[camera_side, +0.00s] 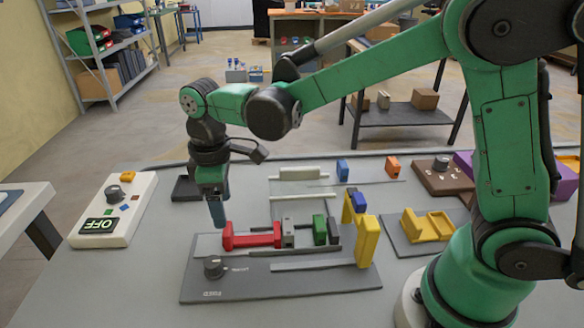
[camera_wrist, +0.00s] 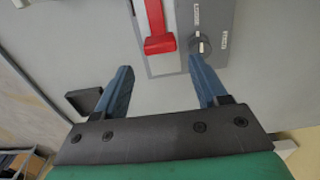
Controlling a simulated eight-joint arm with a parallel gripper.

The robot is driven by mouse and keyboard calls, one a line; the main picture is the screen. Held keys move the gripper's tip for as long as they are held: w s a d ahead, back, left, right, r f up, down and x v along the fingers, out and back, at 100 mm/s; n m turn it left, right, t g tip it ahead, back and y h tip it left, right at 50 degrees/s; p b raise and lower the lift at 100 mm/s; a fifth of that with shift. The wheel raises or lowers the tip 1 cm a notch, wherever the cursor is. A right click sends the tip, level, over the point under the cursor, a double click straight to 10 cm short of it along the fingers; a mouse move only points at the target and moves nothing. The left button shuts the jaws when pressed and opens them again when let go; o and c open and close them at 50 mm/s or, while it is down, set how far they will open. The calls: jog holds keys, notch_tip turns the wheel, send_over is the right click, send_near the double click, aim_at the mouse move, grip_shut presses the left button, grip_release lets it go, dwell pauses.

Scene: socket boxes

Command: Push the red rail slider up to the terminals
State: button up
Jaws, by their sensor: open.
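The red rail slider (camera_side: 250,238) lies along the rail of the grey board (camera_side: 290,288) in the side view. Its right end is close to a grey terminal block (camera_side: 288,232); I cannot tell whether they touch. A green terminal (camera_side: 320,229) stands further right. My gripper (camera_side: 233,238) points down at the slider's left end. In the wrist view my gripper (camera_wrist: 165,78) is open with nothing between its fingers. The slider (camera_wrist: 158,36) lies ahead of the fingertips there, apart from them.
A black knob (camera_side: 213,266) sits at the board's front left, and it shows by the right finger in the wrist view (camera_wrist: 201,44). A yellow post (camera_side: 367,241) rises at the board's right. A white OFF box (camera_side: 127,210) stands left.

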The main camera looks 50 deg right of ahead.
aim_at(251, 235)
jog(key=shift+f, duration=2.85)
grip_shut()
